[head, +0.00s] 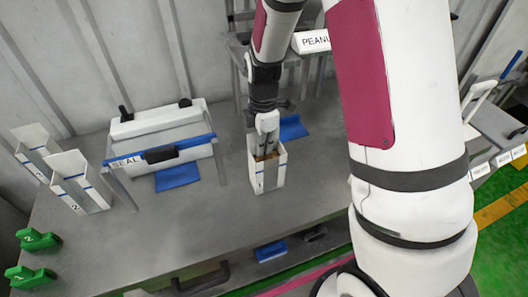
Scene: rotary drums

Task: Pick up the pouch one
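An open-topped white pouch (267,176) with a grey stripe down its front stands upright on the grey table, and brown contents show at its mouth. Its number is not readable. My gripper (266,150) points down at this pouch, with its fingertips at or in the opening. I cannot tell whether the fingers are shut on a wall of it. Two more white pouches stand at the table's left: a front one (66,164) marked with what looks like a 2, and a back one (33,134) whose mark is unclear.
A white sealing machine (160,124) labelled SEAL, with a blue bar and blue flap, stands left of my gripper. Green numbered blocks (37,240) sit at the lower left. The table's front middle is clear.

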